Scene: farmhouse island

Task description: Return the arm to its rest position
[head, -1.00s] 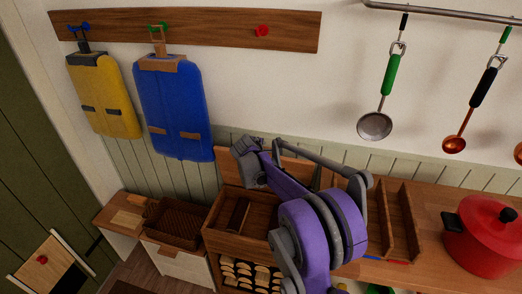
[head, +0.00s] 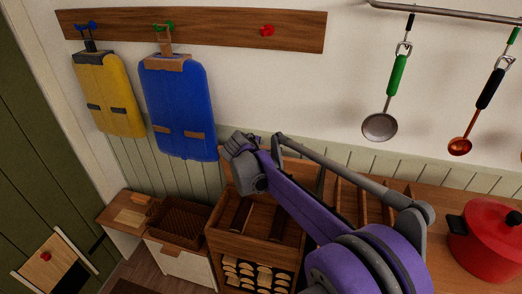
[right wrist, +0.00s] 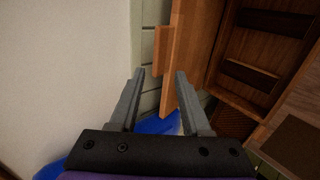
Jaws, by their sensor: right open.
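My right arm (head: 310,205), purple and grey, reaches in from the bottom right of the head view. Behind the fingers are a wooden board edge, the green panelling and a patch of blue. The arm hides part of the box and counter. My left gripper is not in view.
A wooden box (head: 224,241) with compartments above a bread shelf stands below the arm. A red pot (head: 483,250) sits on the counter at right. Ladles (head: 380,127) hang at right.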

